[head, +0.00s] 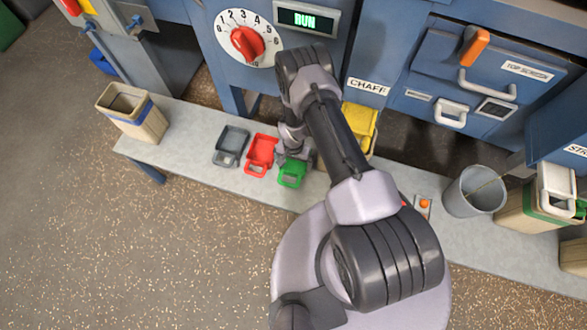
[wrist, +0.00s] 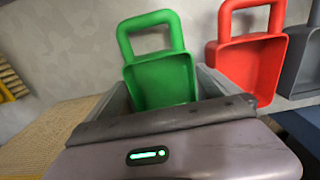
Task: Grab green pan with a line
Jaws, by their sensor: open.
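The green pan (head: 292,173) lies on the grey bench, with its handle toward the bench's front edge. In the wrist view the green pan (wrist: 162,78) shows as a square tray with a loop handle. I cannot make out a line on it. My gripper (head: 290,157) is right at the pan's back side. Its jaws (wrist: 163,88) are open, one finger on each side of the pan's body. Whether the fingers touch the pan I cannot tell. The near end of the pan is hidden behind my gripper.
A red pan (head: 261,152) and a grey pan (head: 231,145) lie close by on the bench (head: 180,145). A beige bin (head: 133,112) stands at its left end. A yellow container (head: 359,127) is behind my arm. A grey bucket (head: 474,191) stands to the right.

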